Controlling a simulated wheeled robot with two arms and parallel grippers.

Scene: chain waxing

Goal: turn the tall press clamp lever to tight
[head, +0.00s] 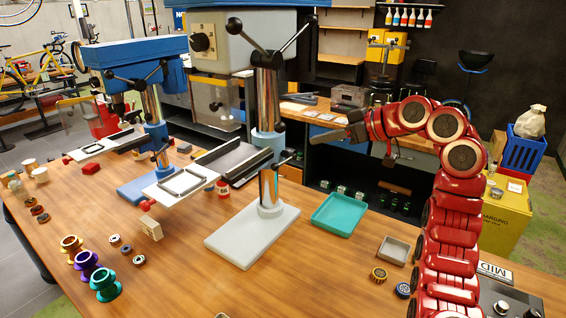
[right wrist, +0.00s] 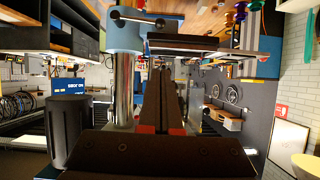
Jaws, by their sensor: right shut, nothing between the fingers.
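The tall press (head: 268,190) stands mid-table, with a steel column, a pale base plate and a blue collar (head: 268,141). Its clamp lever (head: 284,161), a thin rod with a dark knob, sticks out low on the collar's right side. In the right wrist view the clamp lever (right wrist: 138,19) shows at the top, across the blue collar, with the column below it. My right gripper (head: 322,137) is shut and empty, to the right of the collar and apart from the lever in the picture. Its shut fingers (right wrist: 167,75) also show in the wrist view. My left gripper is out of view.
A shorter blue press (head: 155,100) stands at the left. A teal tray (head: 339,213) and a small grey tray (head: 394,250) lie right of the base. Colored spools (head: 104,285) stand at the front left. The table front is fairly clear.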

